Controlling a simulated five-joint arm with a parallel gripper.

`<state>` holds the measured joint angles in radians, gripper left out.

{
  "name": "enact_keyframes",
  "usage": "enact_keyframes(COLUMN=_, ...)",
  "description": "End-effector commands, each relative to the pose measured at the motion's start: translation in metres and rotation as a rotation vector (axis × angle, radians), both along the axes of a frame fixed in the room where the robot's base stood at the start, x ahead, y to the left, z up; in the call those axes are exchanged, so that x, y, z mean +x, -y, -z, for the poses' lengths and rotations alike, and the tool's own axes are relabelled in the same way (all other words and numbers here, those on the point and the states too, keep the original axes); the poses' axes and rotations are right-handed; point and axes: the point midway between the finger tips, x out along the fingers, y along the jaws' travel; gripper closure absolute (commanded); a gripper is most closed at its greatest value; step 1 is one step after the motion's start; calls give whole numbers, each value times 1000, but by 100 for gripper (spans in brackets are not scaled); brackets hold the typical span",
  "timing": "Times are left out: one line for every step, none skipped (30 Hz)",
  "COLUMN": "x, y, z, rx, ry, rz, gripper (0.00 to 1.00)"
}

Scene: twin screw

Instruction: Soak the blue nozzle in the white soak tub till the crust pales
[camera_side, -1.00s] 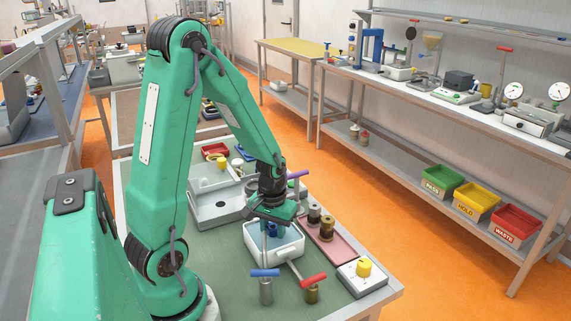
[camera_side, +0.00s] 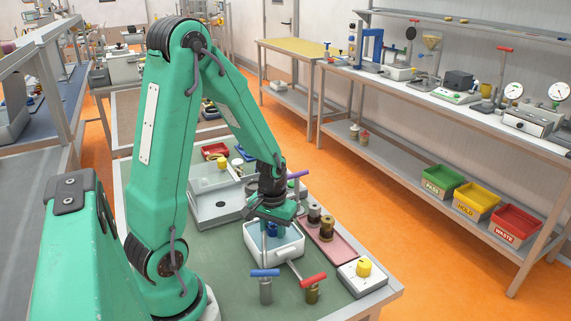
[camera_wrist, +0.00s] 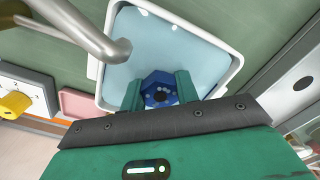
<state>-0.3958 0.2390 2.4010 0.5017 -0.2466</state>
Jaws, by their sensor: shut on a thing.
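My gripper (camera_side: 271,220) points down over the white soak tub (camera_side: 254,246) in the side view. In the wrist view its green fingers (camera_wrist: 159,92) are closed on either side of the blue nozzle (camera_wrist: 153,77). The nozzle shows a dark central hole with several small pale spots around it. It is inside the outline of the tub (camera_wrist: 237,64), which holds pale blue liquid (camera_wrist: 165,40). In the side view a bit of the blue nozzle (camera_side: 271,230) shows below the fingers, within the tub. How deep it sits in the liquid I cannot tell.
A metal spout (camera_wrist: 85,30) reaches over the tub's edge. Valves with a blue handle (camera_side: 265,273) and a red handle (camera_side: 314,279) stand in front. A pink tray (camera_side: 335,237) with dark cylinders and a box with a yellow knob (camera_side: 364,268) lie to the right.

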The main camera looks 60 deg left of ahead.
Motion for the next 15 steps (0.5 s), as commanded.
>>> enact_keyframes(x=0, y=0, z=-1, rx=1, ry=1, rz=0, gripper=97)
enact_keyframes(x=0, y=0, z=-1, rx=1, ry=1, rz=0, gripper=97)
enact_keyframes(x=0, y=0, z=-2, rx=1, ry=1, rz=0, gripper=97)
enact_keyframes(x=0, y=0, z=-2, rx=1, ry=1, rz=0, gripper=97)
enact_keyframes(x=0, y=0, z=-3, rx=1, ry=1, rz=0, gripper=97)
enact_keyframes(x=1, y=0, z=-5, rx=1, ry=1, rz=0, gripper=97)
enact_keyframes(x=1, y=0, z=-6, rx=1, ry=2, rz=0, gripper=97)
enact_keyframes(x=1, y=0, z=-7, rx=0, ry=2, rz=0, gripper=97)
enact_keyframes(x=1, y=0, z=-9, rx=1, ry=3, rz=0, gripper=97)
enact_keyframes(x=1, y=0, z=-10, rx=1, ry=3, rz=0, gripper=97)
enact_keyframes(x=1, y=0, z=-11, rx=1, ry=3, rz=0, gripper=97)
enact_keyframes(x=1, y=0, z=-13, rx=0, ry=2, rz=0, gripper=97)
enact_keyframes(x=1, y=0, z=-14, rx=0, ry=2, rz=0, gripper=97)
enact_keyframes(x=1, y=0, z=-16, rx=1, ry=3, rz=0, gripper=97)
enact_keyframes(x=1, y=0, z=-17, rx=1, ry=3, rz=0, gripper=97)
